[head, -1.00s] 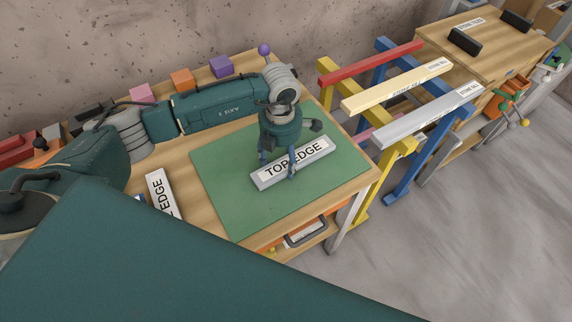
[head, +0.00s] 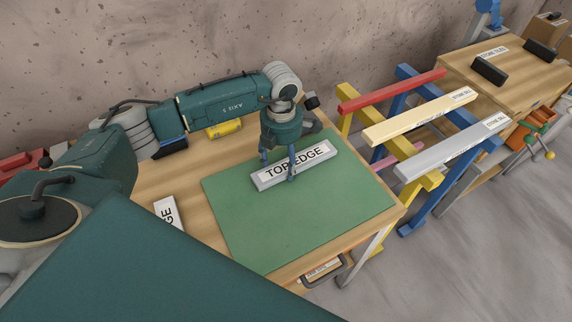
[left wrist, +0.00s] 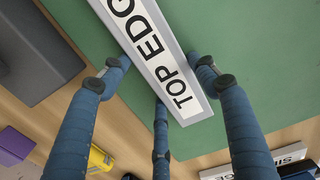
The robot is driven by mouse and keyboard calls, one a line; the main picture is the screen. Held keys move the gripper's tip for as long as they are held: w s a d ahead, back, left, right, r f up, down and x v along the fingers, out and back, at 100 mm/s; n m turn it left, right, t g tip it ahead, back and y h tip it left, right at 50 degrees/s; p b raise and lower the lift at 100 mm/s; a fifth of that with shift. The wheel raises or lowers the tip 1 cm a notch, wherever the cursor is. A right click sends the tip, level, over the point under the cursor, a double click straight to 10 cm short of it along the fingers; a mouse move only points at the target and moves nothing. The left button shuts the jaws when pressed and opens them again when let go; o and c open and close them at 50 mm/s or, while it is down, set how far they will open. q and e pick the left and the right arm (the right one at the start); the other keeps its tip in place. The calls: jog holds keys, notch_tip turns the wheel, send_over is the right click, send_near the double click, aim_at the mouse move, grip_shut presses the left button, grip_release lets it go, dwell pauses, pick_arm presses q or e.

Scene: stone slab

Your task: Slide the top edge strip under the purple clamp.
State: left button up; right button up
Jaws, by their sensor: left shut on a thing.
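The top edge strip (head: 262,184), pale grey with a white "TOP EDGE" label, is over the back part of the green mat (head: 300,225). My left gripper (head: 283,167) is shut on it from above, with fingers on both long sides. In the left wrist view the strip (left wrist: 170,70) runs between the blue fingers (left wrist: 165,78). I cannot tell whether it touches the mat. A purple block (left wrist: 14,146), perhaps part of the purple clamp, shows at the left wrist view's lower left edge. In the head view no purple clamp shows; my left arm covers that area. My right gripper is out of view.
A second edge strip (head: 167,212) lies left of the mat. A yellow cylinder (head: 224,129) sits behind it by my arm. Trestles with red, cream and grey bars (head: 455,146) stand close on the right. The front of the mat is clear.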

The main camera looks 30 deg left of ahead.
pick_arm(q)
jog(key=shift+w+a, duration=0.2)
jog(key=shift+a, duration=0.05)
jog(key=shift+c, duration=0.2)
jog(key=o, duration=1.6)
notch_tip(320, 180, up, 12)
